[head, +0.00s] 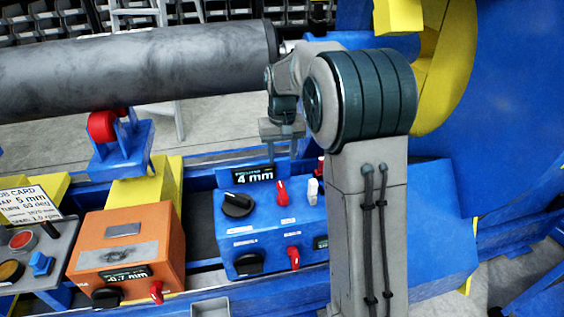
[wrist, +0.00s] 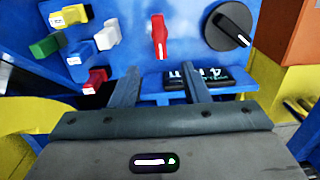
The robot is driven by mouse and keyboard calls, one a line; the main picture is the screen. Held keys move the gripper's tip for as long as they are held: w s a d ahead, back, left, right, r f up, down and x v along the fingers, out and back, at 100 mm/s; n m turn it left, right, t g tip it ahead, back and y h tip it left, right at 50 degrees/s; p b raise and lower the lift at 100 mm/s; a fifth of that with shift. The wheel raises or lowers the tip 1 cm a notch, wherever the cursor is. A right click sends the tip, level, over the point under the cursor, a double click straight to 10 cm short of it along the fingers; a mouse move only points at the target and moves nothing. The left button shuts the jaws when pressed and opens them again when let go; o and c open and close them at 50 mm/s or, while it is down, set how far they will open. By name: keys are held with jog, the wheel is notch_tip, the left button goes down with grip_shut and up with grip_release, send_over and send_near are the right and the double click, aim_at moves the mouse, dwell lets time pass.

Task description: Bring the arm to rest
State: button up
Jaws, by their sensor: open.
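My arm rises in the middle right of the head view and bends over at a large dark joint. My gripper (head: 282,152) points down above the blue control box (head: 262,222), close to its back edge and the 4 mm display (head: 254,175). In the wrist view the two fingers of my gripper (wrist: 160,82) are apart with nothing between them. Beyond them are a red switch (wrist: 159,36), a black knob (wrist: 231,26) and the display (wrist: 198,78). I cannot tell whether a fingertip touches the box.
An orange box (head: 128,247) reading -0.7 mm stands left of the blue box. A job card (head: 30,204) and a panel with buttons are at far left. A large grey pipe (head: 140,68) lies on a red roller (head: 102,126) behind. A blue and yellow structure (head: 445,65) stands right.

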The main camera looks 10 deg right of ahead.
jog(key=shift+r, duration=0.1)
dwell(0.3)
jog(key=s+r+t+p, duration=0.1)
jog(key=s+r+p, duration=0.4)
jog(key=s, duration=0.8)
jog(key=s+r+t+p, duration=0.1)
jog(key=s+r+p, duration=0.4)
jog(key=s, duration=0.9)
notch_tip(320, 180, up, 2)
jog(key=shift+r+t, duration=0.15)
jog(key=shift+t, duration=0.25)
jog(key=shift+s, duration=0.1)
